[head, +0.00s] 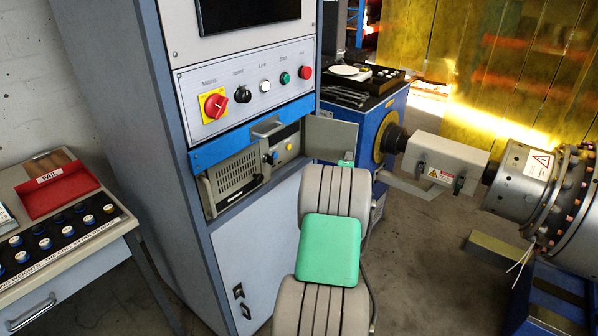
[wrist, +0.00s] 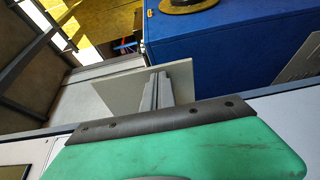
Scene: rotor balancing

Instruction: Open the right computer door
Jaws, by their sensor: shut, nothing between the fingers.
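The right computer door (head: 325,138) is a small light-grey panel. It stands swung out at the right edge of the cabinet's computer bay, which shows open to its left. My gripper (head: 347,158) is at the door's lower right corner, at the end of my green-padded arm. In the wrist view the shut, empty fingers (wrist: 156,90) reach in front of the grey door panel (wrist: 120,82) and cover part of it. I cannot tell whether they touch it. The computer (head: 236,178) with its grille sits inside the bay.
The cabinet carries a control panel (head: 250,88) above a blue strip (head: 225,147), and a lower white door (head: 255,235). A blue machine (head: 388,112) stands close behind my gripper. A rotor drive (head: 445,160) is at right. A table with a red tray (head: 58,188) is at left.

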